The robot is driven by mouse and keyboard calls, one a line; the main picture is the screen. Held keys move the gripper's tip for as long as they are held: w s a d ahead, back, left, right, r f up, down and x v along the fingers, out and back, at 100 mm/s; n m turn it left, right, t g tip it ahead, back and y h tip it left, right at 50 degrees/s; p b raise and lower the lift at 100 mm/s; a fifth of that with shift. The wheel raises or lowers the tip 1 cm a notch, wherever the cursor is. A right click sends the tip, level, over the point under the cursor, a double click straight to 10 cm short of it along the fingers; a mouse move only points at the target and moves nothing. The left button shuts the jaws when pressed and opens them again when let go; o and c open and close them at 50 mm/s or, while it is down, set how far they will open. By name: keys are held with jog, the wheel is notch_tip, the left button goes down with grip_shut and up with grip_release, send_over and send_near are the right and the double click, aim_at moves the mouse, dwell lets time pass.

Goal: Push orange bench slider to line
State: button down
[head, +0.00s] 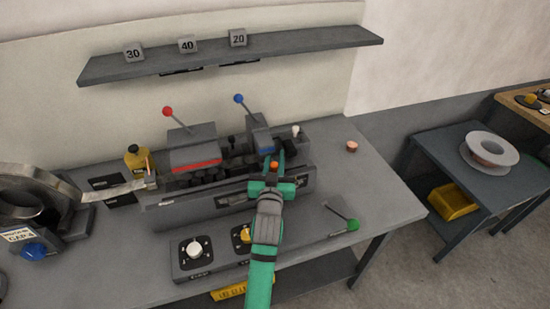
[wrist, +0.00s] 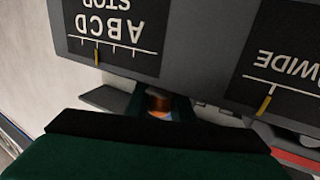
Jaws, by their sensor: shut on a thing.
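The orange slider knob (head: 274,165) is on the front of the dark machine (head: 180,208) on the bench, near its right end. My gripper (head: 275,162) reaches it from the front and is shut on it. In the wrist view the orange knob (wrist: 158,104) shows between my dark fingers, partly hidden. A second plate reading "WIDE" (wrist: 285,70) has a white line and a yellow mark (wrist: 265,103). My gripper hides most of the slider's track.
A red-knobbed lever (head: 168,112) and a blue-knobbed lever (head: 239,99) rise from the machine. A control box (head: 195,249) with knobs and a green-knobbed lever (head: 352,224) sit in front. A small copper piece (head: 351,146) lies on the right, where the bench is mostly clear.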

jog(key=shift+s+a, duration=0.15)
jog(key=shift+a, duration=0.65)
jog(key=shift+s+d, duration=0.1)
jog(key=shift+d, duration=0.05)
jog(key=c, duration=1.6)
grip_release()
jog(key=shift+o, duration=0.2)
jog(key=s, duration=1)
jog(key=shift+s+a, duration=0.4)
jog(key=shift+a, duration=0.05)
